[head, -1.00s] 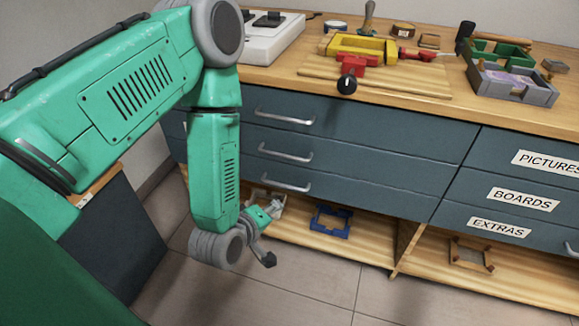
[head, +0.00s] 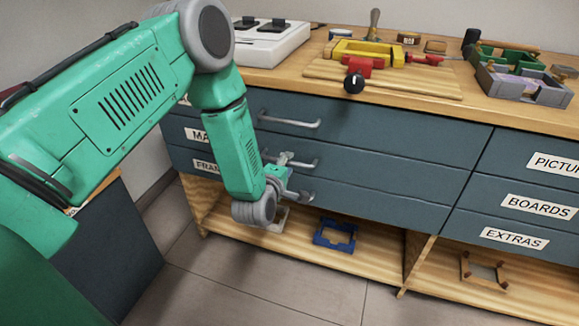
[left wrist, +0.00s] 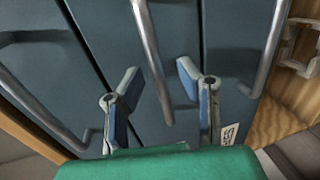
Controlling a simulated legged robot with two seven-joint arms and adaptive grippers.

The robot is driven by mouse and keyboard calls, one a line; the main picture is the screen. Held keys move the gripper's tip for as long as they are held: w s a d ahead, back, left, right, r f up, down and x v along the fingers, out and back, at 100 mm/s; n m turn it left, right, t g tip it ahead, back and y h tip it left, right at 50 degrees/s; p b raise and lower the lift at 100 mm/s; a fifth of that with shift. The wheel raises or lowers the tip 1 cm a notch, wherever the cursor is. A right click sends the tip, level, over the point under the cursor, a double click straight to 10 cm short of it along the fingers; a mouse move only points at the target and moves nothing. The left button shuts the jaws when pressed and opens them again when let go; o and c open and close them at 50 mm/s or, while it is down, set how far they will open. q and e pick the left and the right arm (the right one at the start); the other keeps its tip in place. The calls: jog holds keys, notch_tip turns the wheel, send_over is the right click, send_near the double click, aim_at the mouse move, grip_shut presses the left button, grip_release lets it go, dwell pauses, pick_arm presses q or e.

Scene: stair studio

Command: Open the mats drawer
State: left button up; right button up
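The mats drawer (head: 380,165) is the middle blue-grey drawer of the left stack; its label, starting "MA" (head: 198,135), is partly hidden by my left arm. It is closed. Its metal bar handle (head: 308,164) is partly covered by my left gripper (head: 296,176). In the left wrist view, my left gripper (left wrist: 159,72) is open, its two blue-and-grey fingers spread on either side of the handle (left wrist: 150,55). No grip shows. My right gripper is in neither view.
The top drawer handle (head: 288,121) is above, and the frames drawer, labelled "FRAM" (head: 207,166), is below. A blue frame (head: 335,234) lies on the open shelf underneath. The worktop (head: 270,80) carries tools and a white device (head: 268,42). Floor in front is clear.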

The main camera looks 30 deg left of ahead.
pick_arm(q)
jog(key=shift+x, duration=0.85)
grip_shut()
jog(key=shift+s, duration=0.1)
